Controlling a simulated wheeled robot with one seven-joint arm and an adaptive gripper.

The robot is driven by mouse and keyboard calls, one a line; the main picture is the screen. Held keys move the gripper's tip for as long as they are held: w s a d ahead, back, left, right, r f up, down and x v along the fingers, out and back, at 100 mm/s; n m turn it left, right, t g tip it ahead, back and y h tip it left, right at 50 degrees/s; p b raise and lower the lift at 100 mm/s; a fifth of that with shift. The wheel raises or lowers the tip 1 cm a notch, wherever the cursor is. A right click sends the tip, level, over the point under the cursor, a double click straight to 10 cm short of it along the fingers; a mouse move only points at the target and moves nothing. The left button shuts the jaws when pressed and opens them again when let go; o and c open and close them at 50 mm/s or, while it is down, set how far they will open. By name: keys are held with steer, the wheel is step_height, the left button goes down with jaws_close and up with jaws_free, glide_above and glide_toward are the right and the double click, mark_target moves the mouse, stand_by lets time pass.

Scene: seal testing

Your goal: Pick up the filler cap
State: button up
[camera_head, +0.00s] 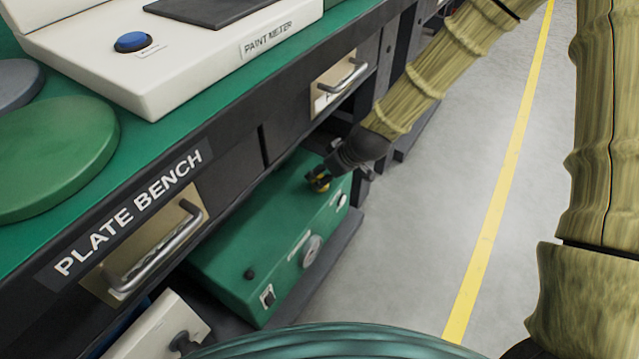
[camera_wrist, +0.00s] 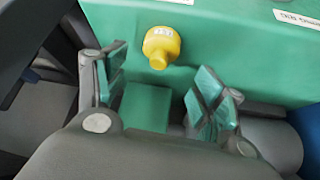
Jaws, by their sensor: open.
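The yellow filler cap (camera_wrist: 161,46) sits on the green housing of a machine (camera_wrist: 230,60) in the wrist view. It has a small pale label with marks too small to read. My gripper (camera_wrist: 158,78) is open and empty, with one green-padded finger on each side. The cap shows just beyond the gap between the fingertips, apart from both. In the head view my gripper (camera_head: 322,176) is low over the top of the green machine (camera_head: 245,245). A little yellow shows at its fingers there, and the cap is mostly hidden.
The machine stands under the plate bench (camera_head: 150,140), whose edge and drawer handles (camera_head: 160,255) overhang nearby. A white unit (camera_head: 165,330) stands at lower left. A paint meter (camera_head: 190,60) lies on the bench. The floor (camera_head: 430,220) to the right is clear.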

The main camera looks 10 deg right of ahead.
mark_target(320, 177)
steer(key=b+x, duration=0.2)
steer(key=x, duration=0.2)
steer(key=shift+s+d+b, duration=0.1)
steer(key=shift+d+b, duration=0.1)
steer(key=shift+b, duration=0.2)
steer(key=shift+w+a+f, duration=0.2)
steer(key=shift+w+f, duration=0.1)
steer(key=shift+f, duration=0.05)
steer(key=c, duration=0.8)
